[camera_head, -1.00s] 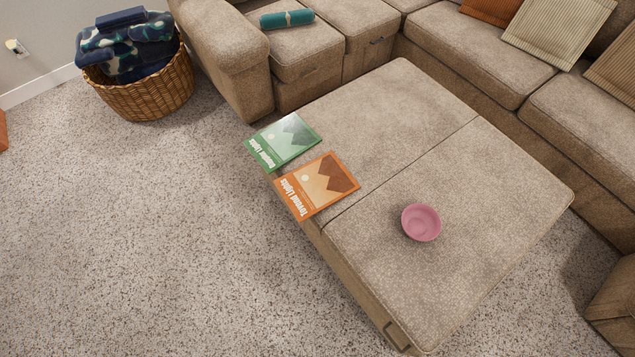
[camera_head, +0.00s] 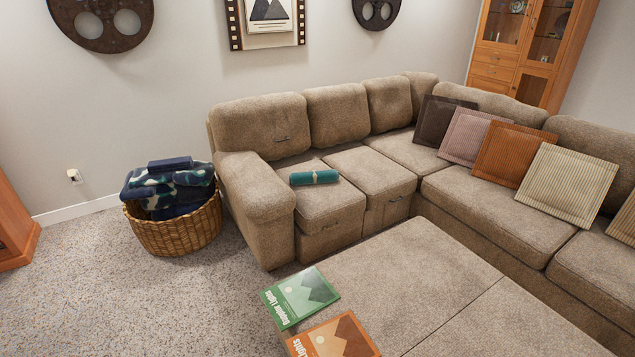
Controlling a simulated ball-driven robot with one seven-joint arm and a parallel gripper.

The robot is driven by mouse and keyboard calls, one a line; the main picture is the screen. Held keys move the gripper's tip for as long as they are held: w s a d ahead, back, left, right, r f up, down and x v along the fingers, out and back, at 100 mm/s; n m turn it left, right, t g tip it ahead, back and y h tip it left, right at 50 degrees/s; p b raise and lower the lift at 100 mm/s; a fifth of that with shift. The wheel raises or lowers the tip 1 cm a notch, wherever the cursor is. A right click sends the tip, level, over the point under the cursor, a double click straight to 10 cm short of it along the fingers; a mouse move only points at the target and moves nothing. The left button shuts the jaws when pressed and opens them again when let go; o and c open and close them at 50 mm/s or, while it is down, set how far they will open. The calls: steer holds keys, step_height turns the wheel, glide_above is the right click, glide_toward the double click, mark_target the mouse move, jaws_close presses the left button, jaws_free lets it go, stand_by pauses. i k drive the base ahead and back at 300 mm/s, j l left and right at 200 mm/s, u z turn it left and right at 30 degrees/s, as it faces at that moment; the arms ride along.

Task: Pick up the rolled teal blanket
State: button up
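The rolled teal blanket (camera_head: 314,177) lies on the seat of the beige sectional sofa (camera_head: 330,215), at its left end, just right of the armrest. It is a short roll with darker bands and lies roughly sideways across the seat cushion. Nothing covers it. My gripper is not in view.
The beige ottoman (camera_head: 420,275) stands in front of the sofa, with a green book (camera_head: 300,297) and an orange book (camera_head: 335,338) on its left edge. A wicker basket (camera_head: 178,232) of folded blankets stands left of the armrest. Carpet at the left front is clear.

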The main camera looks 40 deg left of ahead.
mark_target(315, 177)
steer(key=i+j, duration=0.15)
steer(key=j, duration=0.35)
steer(key=i+j, duration=0.15)
steer(key=j, duration=0.35)
steer(key=i+j, duration=0.15)
steer(key=j, duration=0.35)
steer(key=i+j, duration=0.15)
steer(key=j, duration=0.4)
steer(key=i+j, duration=0.15)
steer(key=j, duration=0.35)
steer(key=i+j, duration=0.15)
steer(key=j, duration=0.35)
steer(key=i+j, duration=0.15)
steer(key=j, duration=0.35)
steer(key=i+j, duration=0.2)
steer(key=j, duration=0.3)
